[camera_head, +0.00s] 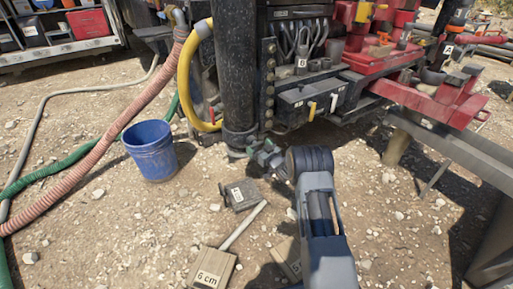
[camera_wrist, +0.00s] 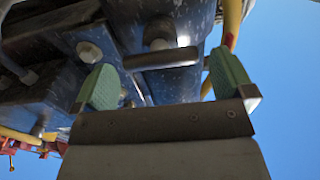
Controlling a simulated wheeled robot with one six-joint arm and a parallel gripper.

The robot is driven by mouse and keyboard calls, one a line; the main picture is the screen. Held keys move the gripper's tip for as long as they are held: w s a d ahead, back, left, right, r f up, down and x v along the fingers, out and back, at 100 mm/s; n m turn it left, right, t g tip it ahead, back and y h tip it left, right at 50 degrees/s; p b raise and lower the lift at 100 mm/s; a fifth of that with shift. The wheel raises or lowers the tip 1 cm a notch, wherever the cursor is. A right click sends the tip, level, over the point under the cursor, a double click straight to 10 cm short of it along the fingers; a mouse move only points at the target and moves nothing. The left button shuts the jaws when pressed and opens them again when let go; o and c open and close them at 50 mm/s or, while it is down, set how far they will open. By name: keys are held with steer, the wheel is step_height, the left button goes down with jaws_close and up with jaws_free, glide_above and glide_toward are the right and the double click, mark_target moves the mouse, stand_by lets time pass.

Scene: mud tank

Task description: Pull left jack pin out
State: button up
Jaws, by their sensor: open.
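The dark upright jack leg (camera_head: 238,75) stands at the centre of the head view. My gripper (camera_head: 262,153) is beside its lower end, at the right; its fingers are small and partly unclear there. In the wrist view my gripper (camera_wrist: 167,80) is open, with green pads on both fingers. A dark horizontal bar, probably the jack pin (camera_wrist: 160,59), shows between and beyond the fingers, in front of a blue-grey steel part (camera_wrist: 175,85). I see no finger closed on it, and cannot tell whether it touches a pad. The pin cannot be made out in the head view.
A blue bucket (camera_head: 151,150) stands left of the leg. A yellow hose (camera_head: 186,75) runs close beside it. A small dark box (camera_head: 240,194), a stick (camera_head: 243,226) and a block marked 6 cm (camera_head: 211,268) lie on the gravel. Red machinery (camera_head: 425,95) is at the right.

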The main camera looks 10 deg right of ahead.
steer(key=shift+x, duration=1.3)
steer(key=shift+c, duration=0.3)
